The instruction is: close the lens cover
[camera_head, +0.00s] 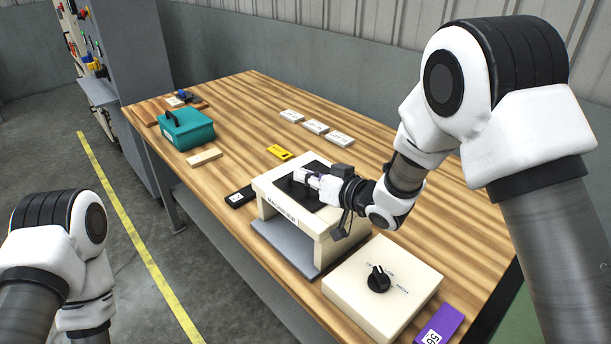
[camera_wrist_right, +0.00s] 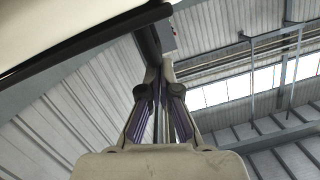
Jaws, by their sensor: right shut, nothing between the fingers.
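A cream-white machine with a lettered front (camera_head: 275,197) and an open lower bay stands on the wooden table. A black panel (camera_head: 297,191) lies on its top; I take it to be the lens cover or lens area, but cannot tell which. My right gripper (camera_head: 304,178) is shut and empty over the machine top, partly covering the panel. In the right wrist view the shut fingers (camera_wrist_right: 155,80) point up toward a dark bar (camera_wrist_right: 150,42). Whether they touch it is unclear. My left arm shows at the lower left; its gripper is out of view.
A cream box with a black knob (camera_head: 378,280) and a purple block (camera_head: 438,325) are in front. A teal toolbox (camera_head: 186,129), yellow item (camera_head: 279,152), black item (camera_head: 240,196) and several white blocks (camera_head: 315,127) lie around. The table's right rear is clear.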

